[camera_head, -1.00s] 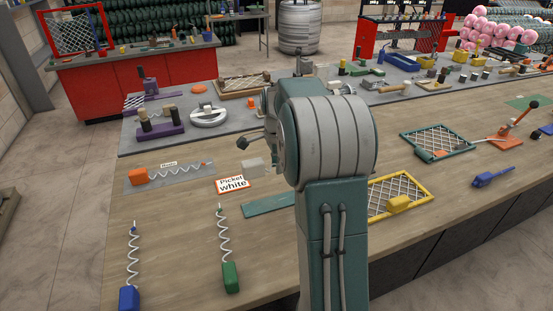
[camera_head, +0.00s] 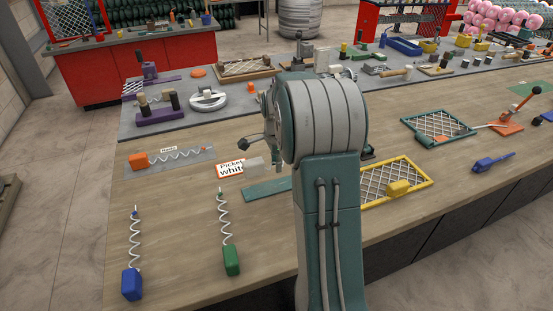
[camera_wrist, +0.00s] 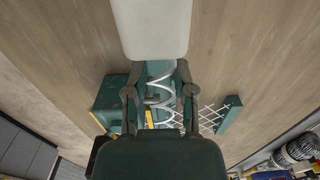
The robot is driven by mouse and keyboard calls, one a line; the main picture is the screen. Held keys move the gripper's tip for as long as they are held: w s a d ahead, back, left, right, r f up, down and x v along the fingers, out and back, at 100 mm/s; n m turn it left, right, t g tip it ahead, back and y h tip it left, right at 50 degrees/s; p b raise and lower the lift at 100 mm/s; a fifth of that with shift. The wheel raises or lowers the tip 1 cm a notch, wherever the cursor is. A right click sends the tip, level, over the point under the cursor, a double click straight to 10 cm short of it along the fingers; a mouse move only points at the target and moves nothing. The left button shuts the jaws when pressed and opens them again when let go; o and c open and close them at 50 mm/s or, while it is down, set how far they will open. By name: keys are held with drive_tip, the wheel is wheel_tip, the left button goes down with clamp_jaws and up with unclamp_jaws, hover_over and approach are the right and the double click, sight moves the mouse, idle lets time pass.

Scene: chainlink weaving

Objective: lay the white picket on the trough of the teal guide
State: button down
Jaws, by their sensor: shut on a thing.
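The white picket shows in the head view as a pale block-shaped handle (camera_head: 257,166) left of my arm, overlapping the white picket label. In the wrist view its handle (camera_wrist: 152,28) fills the top centre and its white coil (camera_wrist: 160,88) runs between my fingers. My gripper (camera_wrist: 160,95) is shut on the picket's coil. In the head view, my arm hides most of the gripper. The teal guide (camera_head: 265,191) lies flat on the bench just below the handle in the picture; my arm covers its right end. A gap between coil and trough cannot be judged.
A label card (camera_head: 230,169) lies behind the guide. Green (camera_head: 231,260) and blue (camera_head: 132,284) handled pickets lie at front left, an orange-handled one (camera_head: 138,161) on a grey tray. A yellow mesh frame (camera_head: 425,172) lies right of my arm. Bare bench surrounds the guide's left end.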

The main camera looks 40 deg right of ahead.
sight(276, 185)
drive_tip(key=shift+f, duration=3.1)
drive_tip(key=shift+f, duration=0.55)
drive_tip(key=shift+c, duration=1.9)
unclamp_jaws()
wheel_tip(276, 185, up, 12)
drive_tip(key=shift+f, duration=0.1)
